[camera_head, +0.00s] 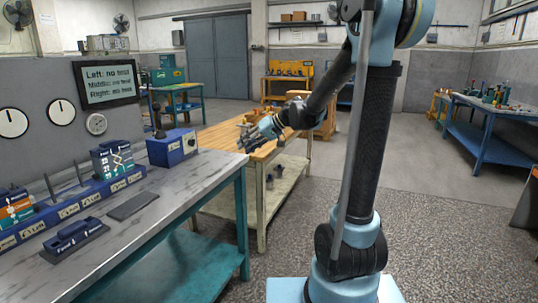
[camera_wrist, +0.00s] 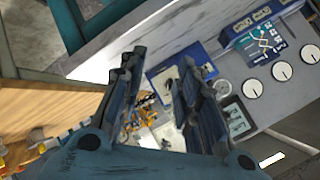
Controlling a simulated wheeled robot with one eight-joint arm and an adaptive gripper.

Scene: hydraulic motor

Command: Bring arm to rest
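My arm stands at the right of the head view, and its gripper (camera_head: 252,136) reaches left, over the near end of the wooden table (camera_head: 222,136). In the wrist view my gripper (camera_wrist: 160,75) shows two dark fingers with a clear gap between them. Nothing is held between them. Past the fingers I see a blue box (camera_wrist: 182,75) and small metal and orange parts that are too blurred to name. The blue box also shows in the head view (camera_head: 172,148) on the grey workbench, left of and apart from the gripper.
The grey workbench (camera_head: 190,183) holds a labelled rack (camera_head: 75,203), a valve-like block (camera_head: 113,158) and a blue part (camera_head: 73,235). Blue tables (camera_head: 490,122) stand far right. Floor right of my arm is clear.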

